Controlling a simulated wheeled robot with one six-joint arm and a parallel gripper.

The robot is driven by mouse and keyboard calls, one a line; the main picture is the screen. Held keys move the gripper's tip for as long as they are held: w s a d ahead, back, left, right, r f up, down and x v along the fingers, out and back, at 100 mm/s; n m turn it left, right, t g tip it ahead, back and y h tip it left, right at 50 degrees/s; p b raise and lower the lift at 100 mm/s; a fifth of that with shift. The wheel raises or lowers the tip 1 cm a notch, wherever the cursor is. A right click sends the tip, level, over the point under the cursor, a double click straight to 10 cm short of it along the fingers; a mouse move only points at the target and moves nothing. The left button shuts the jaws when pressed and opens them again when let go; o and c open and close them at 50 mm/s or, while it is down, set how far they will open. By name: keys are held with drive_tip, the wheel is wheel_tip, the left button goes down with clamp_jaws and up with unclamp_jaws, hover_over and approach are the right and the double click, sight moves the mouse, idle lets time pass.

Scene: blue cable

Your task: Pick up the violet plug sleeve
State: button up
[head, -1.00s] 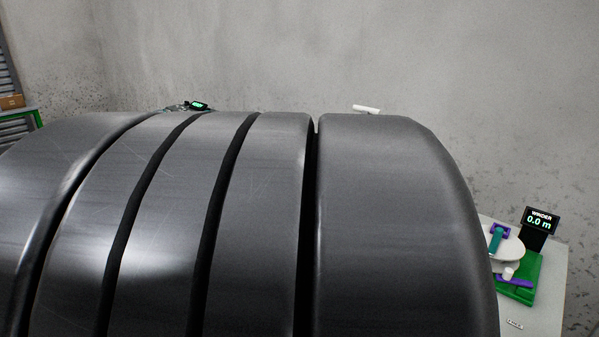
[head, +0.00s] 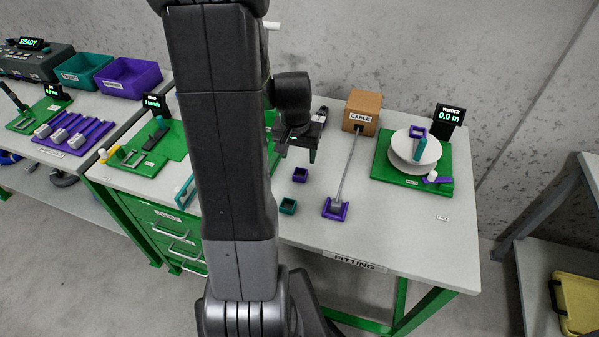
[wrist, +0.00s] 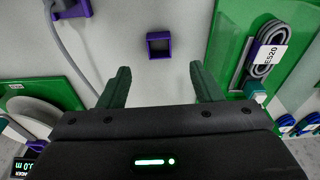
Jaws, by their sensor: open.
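The violet plug sleeve (head: 300,175) is a small square, hollow-topped piece standing on the grey-white table (head: 420,225), behind a similar teal sleeve (head: 288,206). My gripper (head: 298,153) is above the table, close behind the violet sleeve in the head view. In the wrist view the violet sleeve (wrist: 159,45) lies just beyond the tips of my gripper (wrist: 157,72), roughly centred between the two green fingers. The fingers are apart, with nothing between them. The sleeve is in full view and apart from the fingers.
A grey cable (head: 347,165) runs from the CABLE box (head: 361,110) to a violet holder (head: 336,210) right of the sleeve. The winder (head: 416,155) stands farther right. In the wrist view, a coiled cable (wrist: 264,50) lies on a green board at right. Table around the sleeve is clear.

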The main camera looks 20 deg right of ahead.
sight(300, 170)
drive_tip(key=shift+w+d+f, duration=0.15)
drive_tip(key=shift+w+f, duration=0.05)
drive_tip(key=shift+f, duration=1.2)
drive_tip(key=shift+w+d+f, duration=0.15)
drive_tip(key=shift+w+f, duration=0.1)
drive_tip(key=shift+f, duration=1.2)
drive_tip(key=shift+w+d+f, duration=0.15)
drive_tip(key=shift+w+f, duration=0.05)
drive_tip(key=shift+f, duration=1.2)
drive_tip(key=c, duration=1.1)
